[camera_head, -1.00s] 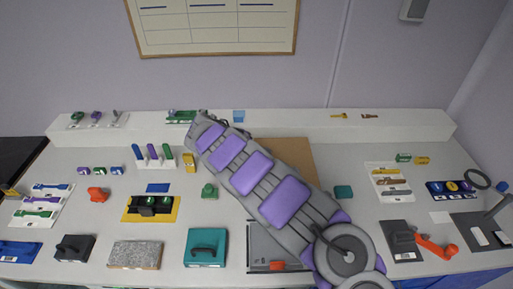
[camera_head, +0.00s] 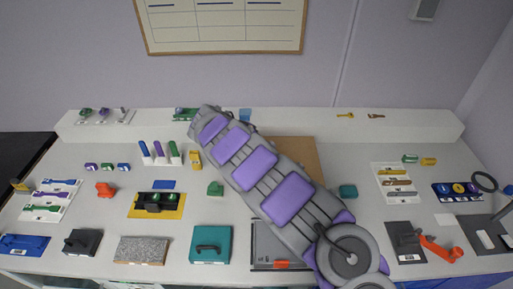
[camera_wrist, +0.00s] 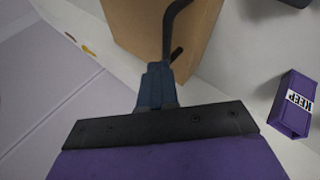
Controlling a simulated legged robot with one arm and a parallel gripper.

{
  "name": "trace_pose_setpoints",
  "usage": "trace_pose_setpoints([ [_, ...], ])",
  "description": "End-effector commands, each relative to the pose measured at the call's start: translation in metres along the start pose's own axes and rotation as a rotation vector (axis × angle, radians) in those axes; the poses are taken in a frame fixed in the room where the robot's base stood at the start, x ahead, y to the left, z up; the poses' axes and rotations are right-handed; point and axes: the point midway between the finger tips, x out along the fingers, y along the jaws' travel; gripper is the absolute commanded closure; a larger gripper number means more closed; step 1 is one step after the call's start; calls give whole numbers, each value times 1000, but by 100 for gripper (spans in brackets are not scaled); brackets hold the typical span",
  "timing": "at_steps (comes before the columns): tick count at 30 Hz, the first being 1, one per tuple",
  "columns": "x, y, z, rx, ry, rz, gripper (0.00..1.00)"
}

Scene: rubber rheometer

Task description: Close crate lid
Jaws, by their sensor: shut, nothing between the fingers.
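A brown box-like panel (camera_head: 298,153), which I take to be the crate, stands behind my arm in the head view, and my arm covers much of it. Its brown face (camera_wrist: 160,25) fills the upper middle of the wrist view. I cannot tell which part is the lid or how far open it stands. My gripper (camera_wrist: 157,82) shows in the wrist view as a dark blue part, shut and empty, in front of the brown face. A dark bent bar (camera_wrist: 170,35) rises just beyond it; contact between them is unclear. In the head view my arm hides the gripper.
A teal block with a handle (camera_head: 210,244) and a grey tray (camera_head: 262,255) are at the front edge. A white ledge (camera_head: 400,124) runs along the back. Small tools crowd both sides.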

Motion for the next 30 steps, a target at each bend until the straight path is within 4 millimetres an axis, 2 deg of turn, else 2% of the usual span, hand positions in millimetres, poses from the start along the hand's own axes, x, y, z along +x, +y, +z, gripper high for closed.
trace_pose_setpoints([
  [1,-14,4,-3,-1,6,2,100],
  [3,-29,-7,-4,-4,8,0,100],
  [12,-78,-31,-5,-2,8,-3,100],
  [18,-93,-38,-5,-1,7,-3,100],
  [23,-96,-41,-5,-2,3,1,100],
  [26,-95,-33,-4,4,-6,11,100],
  [29,-93,-4,2,24,-31,35,100],
  [30,-90,12,8,33,-50,48,100],
])
